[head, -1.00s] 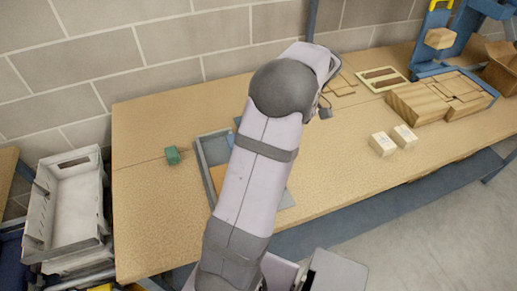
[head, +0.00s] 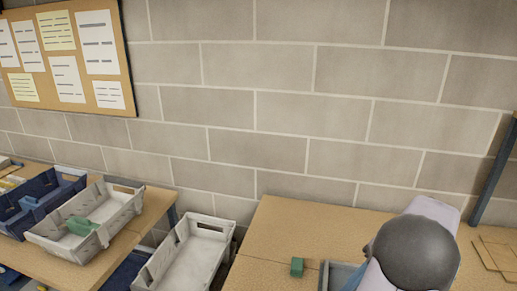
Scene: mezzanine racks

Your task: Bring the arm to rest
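My arm (head: 415,250) shows at the lower right of the head view, a rounded grey joint with pale links over the wooden workbench (head: 275,230). My gripper is not in view, so I cannot see its fingers or whether it holds anything. A small green block (head: 297,267) lies on the bench to the left of my arm. A grey tray (head: 338,277) shows partly beside my arm, cut off by the lower edge and partly hidden by the arm.
An empty white crate (head: 190,262) stands left of the bench. On another table are a white crate (head: 70,243) holding a green block (head: 82,226) and a dark blue bin (head: 30,212). A notice board (head: 128,60) hangs on the block wall. Thin wooden pieces (head: 497,254) lie at right.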

